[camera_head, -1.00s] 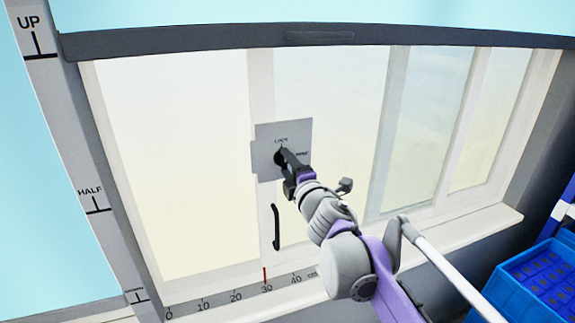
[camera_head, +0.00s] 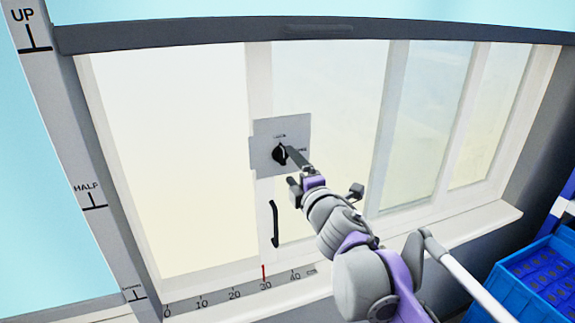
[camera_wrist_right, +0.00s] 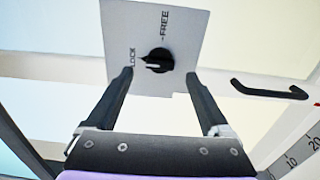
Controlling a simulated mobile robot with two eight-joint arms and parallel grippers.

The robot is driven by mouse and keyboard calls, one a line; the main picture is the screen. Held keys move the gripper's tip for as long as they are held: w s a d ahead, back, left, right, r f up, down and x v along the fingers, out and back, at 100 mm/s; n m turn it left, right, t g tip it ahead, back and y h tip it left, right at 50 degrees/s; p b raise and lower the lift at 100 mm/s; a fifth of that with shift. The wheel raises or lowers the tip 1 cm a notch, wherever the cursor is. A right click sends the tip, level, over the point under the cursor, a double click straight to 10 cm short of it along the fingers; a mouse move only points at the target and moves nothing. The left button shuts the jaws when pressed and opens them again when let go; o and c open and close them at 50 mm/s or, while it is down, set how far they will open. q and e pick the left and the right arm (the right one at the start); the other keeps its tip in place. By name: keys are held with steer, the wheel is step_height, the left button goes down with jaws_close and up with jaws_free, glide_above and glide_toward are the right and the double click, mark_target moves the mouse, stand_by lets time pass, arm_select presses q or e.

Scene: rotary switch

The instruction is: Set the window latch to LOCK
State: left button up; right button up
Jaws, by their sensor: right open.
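The window latch is a round black knob (camera_head: 280,154) with a pale pointer line, set on a grey plate (camera_head: 265,130) on the window frame. In the right wrist view the knob (camera_wrist_right: 158,60) sits beyond my fingertips. Its pointer appears turned toward the LOCK lettering (camera_wrist_right: 132,57), with the FREE lettering (camera_wrist_right: 165,22) a quarter turn away. My right gripper (camera_wrist_right: 160,75) is open and empty, its fingers to either side of the knob in the picture, apart from it. In the head view my right gripper (camera_head: 289,163) lies just right of and below the knob. My left gripper is not in view.
A black handle (camera_head: 274,223) stands on the frame below the plate. A ruler scale (camera_head: 230,294) with a red mark runs along the sill. A blue crate (camera_head: 535,280) is at the lower right. A strip marked UP and HALF is at left.

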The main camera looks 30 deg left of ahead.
steer(key=v, duration=0.6)
steer(key=shift+s+d+b, duration=0.2)
steer(key=shift+b, duration=0.2)
steer(key=d+f+m+t+h, duration=0.1)
steer(key=d+f+m+h, duration=0.35)
steer(key=d, duration=0.45)
steer(key=w+d+f+m+h, duration=0.1)
steer(key=d+f+m+h, duration=0.25)
steer(key=d+m, duration=0.4)
steer(key=d+f+m+t+h, duration=0.1)
steer(key=d+f+m+h, duration=0.3)
steer(key=d, duration=0.7)
steer(key=s+d+f+m+g+h, duration=0.1)
steer(key=s+d+f+m+g, duration=0.3)
steer(key=s+f, duration=0.6)
steer(key=s+d+f+m+g, duration=0.4)
steer(key=s+d+f+m, duration=0.4)
steer(key=s+d+f, duration=0.2)
step_height(320, 180, down, 2)
steer(key=shift+s+f+h, duration=0.25)
steer(key=shift+s+h, duration=0.15)
steer(key=shift+s, duration=0.35)
steer(key=shift+d, duration=0.1)
